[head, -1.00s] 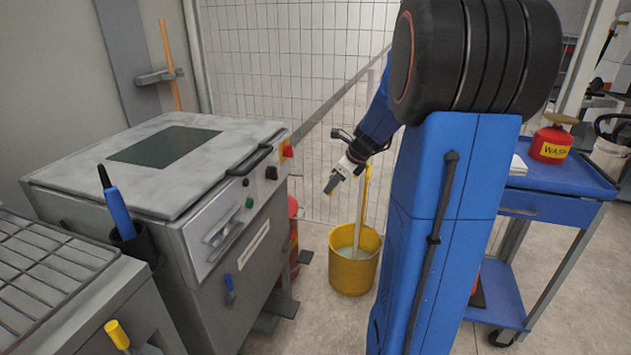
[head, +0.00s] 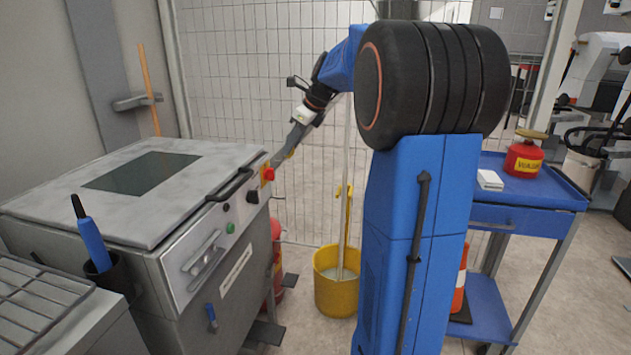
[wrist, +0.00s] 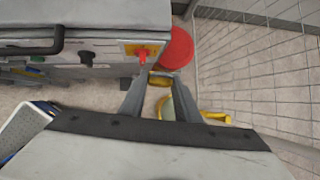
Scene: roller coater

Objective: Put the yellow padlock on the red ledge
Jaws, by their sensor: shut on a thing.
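My gripper (head: 279,160) is beside the machine's front right corner in the head view, near its red button. In the wrist view my gripper (wrist: 160,76) is shut on a small yellow thing, the padlock (wrist: 160,80), held between the fingertips. In the head view only a yellow bit of the padlock (head: 291,153) shows beside the fingers. I see no surface that I can clearly tell is the red ledge. A round red top (wrist: 179,48) lies just beyond the fingertips in the wrist view, lower down.
The grey machine (head: 150,190) with its red button (head: 268,174) stands left of the gripper. A yellow bucket (head: 335,295) with a mop is on the floor below. A wire mesh fence (head: 230,90) stands behind. A blue cart (head: 540,190) is at the right.

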